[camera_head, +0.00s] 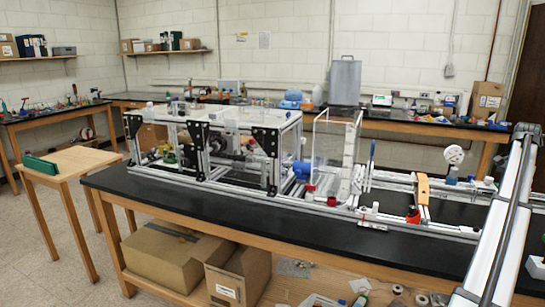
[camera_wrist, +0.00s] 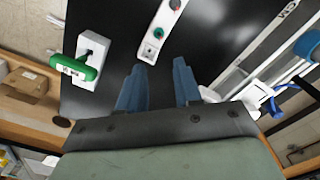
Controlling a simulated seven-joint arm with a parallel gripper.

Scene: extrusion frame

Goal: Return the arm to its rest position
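My gripper (camera_wrist: 160,68) shows in the wrist view as two blue fingers set apart. Only black bench top shows between them, so it is open and empty. My gripper cannot be made out in the head view, and neither can the arm's overall pose. In the wrist view, a green handle-like part on a white block (camera_wrist: 88,62) lies to the left of the fingers.
In the head view, the black bench (camera_head: 400,248) carries the extrusion frame (camera_head: 215,140) and a clear panel (camera_head: 330,150). A small wooden table (camera_head: 75,161) stands at left.

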